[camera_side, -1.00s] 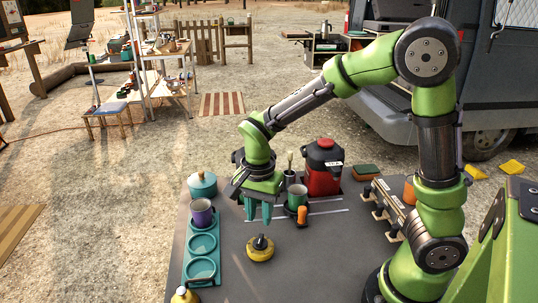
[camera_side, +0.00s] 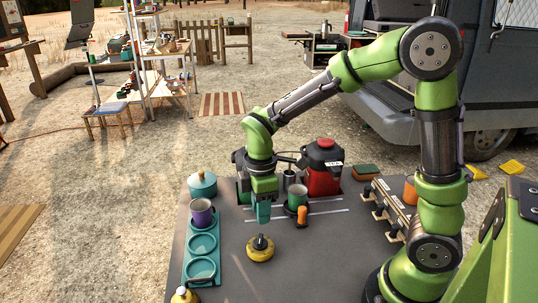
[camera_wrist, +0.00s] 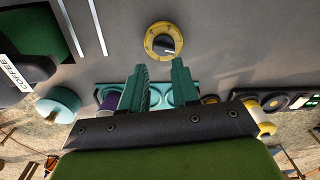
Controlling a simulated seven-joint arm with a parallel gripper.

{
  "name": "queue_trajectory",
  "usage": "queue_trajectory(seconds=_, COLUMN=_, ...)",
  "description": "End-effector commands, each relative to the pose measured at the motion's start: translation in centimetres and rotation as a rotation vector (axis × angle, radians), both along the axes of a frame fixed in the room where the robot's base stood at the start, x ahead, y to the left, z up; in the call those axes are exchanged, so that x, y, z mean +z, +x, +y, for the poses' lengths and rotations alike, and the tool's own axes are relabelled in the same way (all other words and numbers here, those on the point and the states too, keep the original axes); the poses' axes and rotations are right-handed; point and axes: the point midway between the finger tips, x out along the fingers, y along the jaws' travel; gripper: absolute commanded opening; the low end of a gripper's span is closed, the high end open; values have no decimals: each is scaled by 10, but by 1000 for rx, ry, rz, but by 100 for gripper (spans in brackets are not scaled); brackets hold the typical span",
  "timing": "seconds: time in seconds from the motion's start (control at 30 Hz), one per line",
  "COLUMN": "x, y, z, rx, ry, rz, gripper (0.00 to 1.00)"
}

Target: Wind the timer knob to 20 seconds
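The timer (camera_side: 260,250) is a round yellow dial with a black knob (camera_side: 262,240) on top, on the grey table. In the wrist view the timer (camera_wrist: 163,42) lies just beyond my fingertips, and a pale mark shows on its dark knob (camera_wrist: 165,44). My gripper (camera_side: 263,222) points down just above the knob in the side view. In the wrist view my gripper (camera_wrist: 160,68) has its two teal fingers apart with nothing between them. The dial's numbers are too small to read.
A teal tray (camera_side: 203,262) with a purple cup (camera_side: 201,212) stands left of the timer.

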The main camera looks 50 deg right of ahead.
Motion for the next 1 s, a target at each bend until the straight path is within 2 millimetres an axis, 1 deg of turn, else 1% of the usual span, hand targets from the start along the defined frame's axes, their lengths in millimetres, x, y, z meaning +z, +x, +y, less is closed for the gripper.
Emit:
queue_trajectory(seconds=0.03, x=1, y=0, z=1, rx=137, ry=-1, rz=-2, gripper=30)
queue_trajectory(seconds=0.2, x=1, y=-1, z=6, rx=644, ry=-4, rz=-6, gripper=30)
queue_trajectory(seconds=0.3, x=2, y=-1, z=8, rx=907, ry=-6, rz=-6, gripper=30)
queue_trajectory(seconds=0.43, x=2, y=-1, z=8, rx=1151, ry=-9, rz=-5, gripper=30)
queue_trajectory(seconds=0.5, x=2, y=-1, z=8, rx=1232, ry=-8, rz=-5, gripper=30)
queue_trajectory(seconds=0.6, x=1, y=-1, z=8, rx=1294, ry=-8, rz=-5, gripper=30)
queue_trajectory(seconds=0.77, x=-7, y=-1, z=8, rx=1310, ry=-7, rz=-4, gripper=30)
queue_trajectory(seconds=1.0, x=-31, y=-2, z=8, rx=1309, ry=-6, rz=-3, gripper=30)
